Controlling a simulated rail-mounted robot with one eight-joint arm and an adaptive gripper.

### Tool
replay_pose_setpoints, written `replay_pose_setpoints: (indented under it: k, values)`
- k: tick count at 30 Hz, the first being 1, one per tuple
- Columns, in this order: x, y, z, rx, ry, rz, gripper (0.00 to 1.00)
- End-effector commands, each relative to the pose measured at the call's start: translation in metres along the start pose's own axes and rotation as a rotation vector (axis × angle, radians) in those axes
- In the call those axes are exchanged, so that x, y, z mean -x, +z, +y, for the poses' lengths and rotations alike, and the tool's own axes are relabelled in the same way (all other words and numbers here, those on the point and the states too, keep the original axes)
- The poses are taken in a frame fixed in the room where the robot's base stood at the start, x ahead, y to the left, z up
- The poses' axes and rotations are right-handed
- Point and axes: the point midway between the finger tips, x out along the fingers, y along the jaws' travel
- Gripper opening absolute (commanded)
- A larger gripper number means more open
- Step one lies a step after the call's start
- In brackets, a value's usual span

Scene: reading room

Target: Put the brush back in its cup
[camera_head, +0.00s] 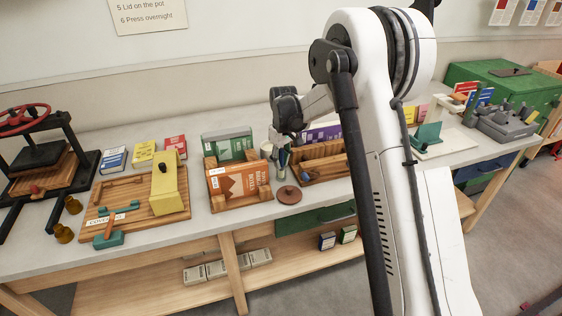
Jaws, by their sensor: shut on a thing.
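My gripper (279,142) points down over the back middle of the bench, to the right of the orange book. It is shut on a slim thing that seems to be the brush, mostly hidden by the fingers. Just below the fingers stands a small grey-green vessel (281,172), which may be the cup or a pot. I cannot tell whether the brush's lower end is inside it or in front of it. A pale round vessel (266,147) stands just behind and to the left, partly covered.
A brown round lid (289,196) lies in front. An orange book (238,180) in a wooden stand is close on the left, a wooden rack (322,163) on the right. A yellow block (168,185) stands on a board farther left. My arm hides part of the right bench.

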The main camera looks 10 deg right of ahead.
Motion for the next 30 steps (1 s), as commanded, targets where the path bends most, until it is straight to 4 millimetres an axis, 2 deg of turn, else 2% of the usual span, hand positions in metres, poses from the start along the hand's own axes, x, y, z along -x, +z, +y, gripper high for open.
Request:
replay_pose_setpoints:
  k: [24,25,30]
  values:
    - [-0.0041,0.0001,0.0000,0.000,0.000,0.000,0.00]
    - [-0.0041,0.0001,0.0001,0.000,0.000,0.000,0.16]
    - [-0.0038,0.0001,0.0001,0.000,0.000,0.000,0.37]
